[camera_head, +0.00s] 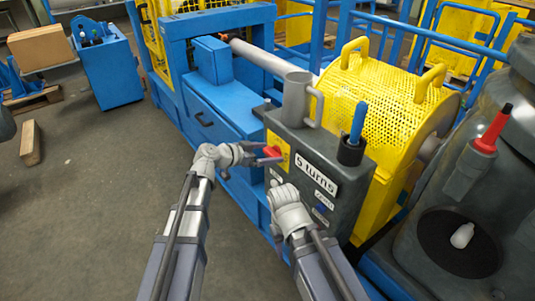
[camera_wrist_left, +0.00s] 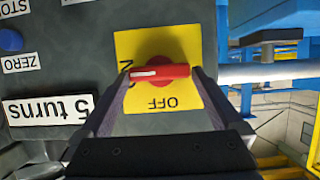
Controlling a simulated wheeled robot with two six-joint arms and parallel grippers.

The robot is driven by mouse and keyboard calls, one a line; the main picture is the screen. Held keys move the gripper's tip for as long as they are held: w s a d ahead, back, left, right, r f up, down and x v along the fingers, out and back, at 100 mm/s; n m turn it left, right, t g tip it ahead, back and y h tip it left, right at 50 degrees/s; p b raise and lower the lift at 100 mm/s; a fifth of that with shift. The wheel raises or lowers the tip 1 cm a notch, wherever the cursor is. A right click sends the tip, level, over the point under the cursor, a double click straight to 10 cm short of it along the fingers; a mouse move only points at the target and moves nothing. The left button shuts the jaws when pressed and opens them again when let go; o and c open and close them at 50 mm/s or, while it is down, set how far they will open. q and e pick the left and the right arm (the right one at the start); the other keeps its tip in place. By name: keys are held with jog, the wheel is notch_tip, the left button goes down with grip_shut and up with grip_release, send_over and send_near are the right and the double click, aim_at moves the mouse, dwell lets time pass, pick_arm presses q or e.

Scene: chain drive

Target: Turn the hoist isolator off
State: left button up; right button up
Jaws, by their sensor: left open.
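The hoist isolator's red handle (camera_wrist_left: 160,72) is on a yellow plate (camera_wrist_left: 150,104) in the left wrist view, where the plate appears upside down. The handle lies crosswise, its white-marked end pointing left toward partly covered lettering ending in N; OFF is printed below it in the picture. My left gripper (camera_wrist_left: 163,76) is open, one finger near each end of the handle; I cannot tell whether they touch it. In the head view the red handle (camera_head: 272,151) is at the panel's left edge, with my left gripper (camera_head: 262,155) at it. My right gripper (camera_head: 283,196) is lower, its fingers unclear.
The grey control box carries a "5 turns" label (camera_head: 317,175), a blue button (camera_head: 321,210), a grey mug-like cylinder (camera_head: 296,98) and a cup with a blue-handled tool (camera_head: 357,122). A yellow perforated guard (camera_head: 375,100) stands behind. Open floor lies to the left.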

pick_arm(q)
jog(key=shift+c, duration=0.2)
jog(key=c, duration=1)
jog(key=n, duration=0.1)
jog(key=n+g+h+b, duration=0.1)
jog(key=shift+w+a+f+n, duration=0.15)
jog(key=shift+w+f+n, duration=0.05)
jog(key=shift+w+n, duration=0.1)
jog(key=n, duration=0.1)
jog(key=n+g+h+b, duration=0.1)
jog(key=n+h+b, duration=0.1)
jog(key=shift+w+a+f+g, duration=0.15)
jog(key=shift+f+g, duration=0.1)
jog(key=shift+g, duration=0.15)
jog(key=n+b, duration=0.1)
jog(key=n+h+b, duration=0.2)
jog(key=n+b, duration=0.1)
jog(key=shift+a+f+g, duration=0.1)
jog(key=shift+f+g, duration=0.2)
jog(key=shift+g, duration=0.1)
jog(key=shift+n+h+b, duration=0.9)
jog(key=shift+n+b, duration=0.55)
jog(key=shift+n, duration=0.45)
